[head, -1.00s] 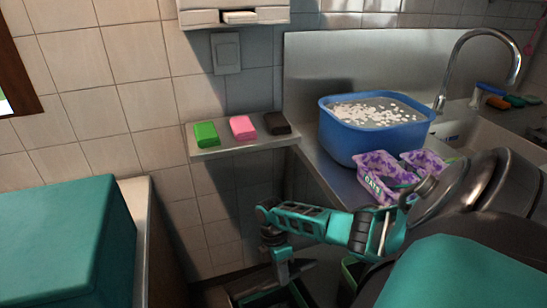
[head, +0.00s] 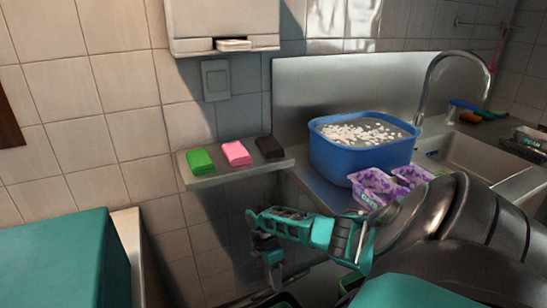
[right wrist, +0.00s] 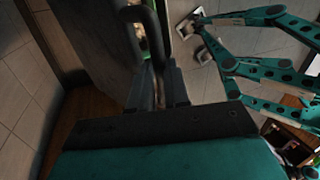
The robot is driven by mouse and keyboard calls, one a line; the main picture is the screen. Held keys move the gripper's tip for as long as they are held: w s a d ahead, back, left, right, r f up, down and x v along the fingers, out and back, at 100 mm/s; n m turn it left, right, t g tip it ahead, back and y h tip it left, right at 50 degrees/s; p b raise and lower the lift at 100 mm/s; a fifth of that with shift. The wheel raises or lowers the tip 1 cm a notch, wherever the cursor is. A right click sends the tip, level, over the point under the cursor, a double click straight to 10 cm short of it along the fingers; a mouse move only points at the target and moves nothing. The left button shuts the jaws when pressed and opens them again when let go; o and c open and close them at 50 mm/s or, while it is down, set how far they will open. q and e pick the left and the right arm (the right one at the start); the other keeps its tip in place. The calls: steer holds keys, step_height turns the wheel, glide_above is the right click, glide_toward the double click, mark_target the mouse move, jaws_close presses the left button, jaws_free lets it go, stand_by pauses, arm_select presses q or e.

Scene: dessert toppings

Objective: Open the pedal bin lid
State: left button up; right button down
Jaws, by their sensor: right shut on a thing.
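The pedal bin (head: 284,300) stands low at the bottom edge in the head view; only its dark top with a green rim shows, and the rest is cut off. A grey edge, apparently the lid (head: 295,276), shows just above it, beside my right gripper. My right gripper (head: 270,262) points down at the bin with its jaws shut. In the right wrist view the two dark fingers (right wrist: 157,88) are close together, next to a wide dark panel and a dark loop. The fingers hide most of what is held; it appears to be the lid. My left gripper does not show.
A steel counter holds a blue tub (head: 345,160) and purple patterned cartons (head: 374,187). A small wall shelf (head: 215,178) carries green, pink and brown blocks above the bin. A teal box-like block (head: 50,260) stands left. Floor space around the bin looks narrow.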

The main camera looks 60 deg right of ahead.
steer(key=shift+f, duration=0.15)
stand_by(0.6)
steer(key=c, duration=1.1)
jaws_free()
steer(key=shift+w, duration=0.1)
